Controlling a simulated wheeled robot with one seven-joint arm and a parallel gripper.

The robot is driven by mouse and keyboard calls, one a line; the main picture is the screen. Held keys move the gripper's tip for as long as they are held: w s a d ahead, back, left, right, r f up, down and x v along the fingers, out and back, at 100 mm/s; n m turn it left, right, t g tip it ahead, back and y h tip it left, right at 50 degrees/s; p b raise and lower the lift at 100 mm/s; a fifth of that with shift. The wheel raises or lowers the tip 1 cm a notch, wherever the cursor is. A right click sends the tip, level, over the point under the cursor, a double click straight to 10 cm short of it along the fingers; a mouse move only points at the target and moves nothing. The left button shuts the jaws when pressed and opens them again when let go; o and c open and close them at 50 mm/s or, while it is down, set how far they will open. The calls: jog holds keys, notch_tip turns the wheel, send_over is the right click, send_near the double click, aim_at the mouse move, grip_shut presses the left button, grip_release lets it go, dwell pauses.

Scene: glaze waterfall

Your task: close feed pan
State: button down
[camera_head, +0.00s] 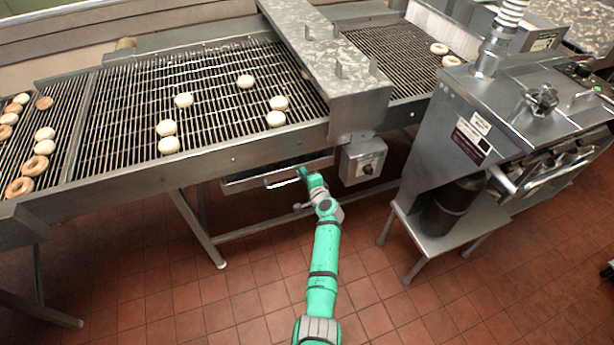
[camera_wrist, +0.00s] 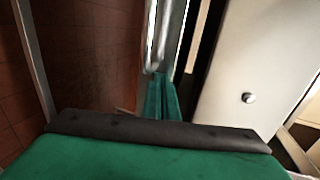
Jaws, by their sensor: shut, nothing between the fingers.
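The feed pan (camera_head: 243,185) is a shallow metal tray beneath the conveyor, and it sticks out a little under the conveyor's front edge. A light bar, seemingly its handle (camera_head: 284,182), runs along its front. My gripper (camera_head: 304,172) is at the right end of this bar, under the conveyor. In the wrist view my green gripper fingers (camera_wrist: 162,98) are together with nothing held. They point at a shiny metal bar (camera_wrist: 166,40); I cannot tell whether they touch it. The pan's inside is mostly hidden.
A grey control box with a knob (camera_head: 363,161) hangs just right of my gripper. The conveyor (camera_head: 215,95) carries several pale doughnuts. Its metal legs (camera_head: 197,228) stand left of my arm. A steel machine on a stand (camera_head: 430,235) is at the right. The tiled floor in front is clear.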

jog(key=shift+w+r, duration=0.3)
